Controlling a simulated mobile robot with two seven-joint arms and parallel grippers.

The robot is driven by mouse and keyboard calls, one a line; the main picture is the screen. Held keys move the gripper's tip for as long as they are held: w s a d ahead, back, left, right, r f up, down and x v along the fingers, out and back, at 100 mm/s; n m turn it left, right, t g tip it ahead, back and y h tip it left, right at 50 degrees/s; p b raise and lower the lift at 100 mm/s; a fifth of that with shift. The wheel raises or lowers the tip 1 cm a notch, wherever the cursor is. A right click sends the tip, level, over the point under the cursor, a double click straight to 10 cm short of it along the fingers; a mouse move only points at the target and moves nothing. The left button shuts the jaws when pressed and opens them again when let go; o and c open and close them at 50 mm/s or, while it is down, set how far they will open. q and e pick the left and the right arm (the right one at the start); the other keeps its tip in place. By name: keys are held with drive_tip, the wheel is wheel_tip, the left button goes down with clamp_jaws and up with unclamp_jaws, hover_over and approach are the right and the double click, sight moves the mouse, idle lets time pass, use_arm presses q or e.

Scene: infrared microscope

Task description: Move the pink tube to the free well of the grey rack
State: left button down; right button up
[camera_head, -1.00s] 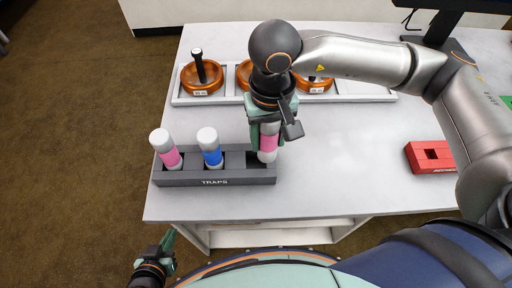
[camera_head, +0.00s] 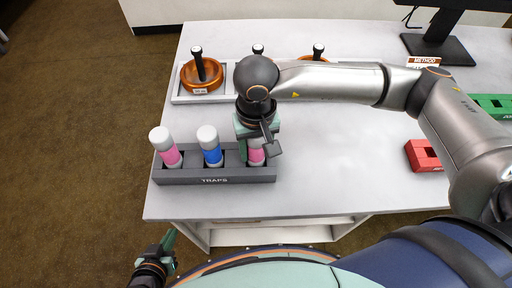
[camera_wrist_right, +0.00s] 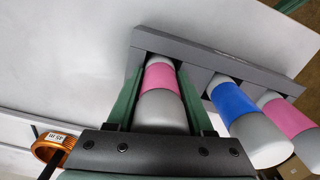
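The grey rack (camera_head: 215,176), labelled TRAPS, stands at the table's front left. A pink-banded white tube (camera_head: 170,153) is in its left well and a blue-banded tube (camera_head: 211,152) in its middle well. My right gripper (camera_head: 256,152) is over the right well, its fingers on either side of another pink tube (camera_head: 257,157). In the right wrist view this pink tube (camera_wrist_right: 160,77) is upright between the green fingers, its lower end in the well; its base is hidden. My left gripper (camera_head: 168,242) hangs empty beyond the table's front left edge; its opening is unclear.
A grey tray (camera_head: 228,90) with several orange dishes (camera_head: 202,76) and black-handled tools lies behind the rack. A red block (camera_head: 423,156) is at the right, with a monitor (camera_head: 438,45) behind. The table's middle is clear.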

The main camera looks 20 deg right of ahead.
drive_tip(key=o, duration=0.4)
wheel_tip(320, 180, up, 12)
drive_tip(key=shift+r, duration=0.2)
idle(0.4)
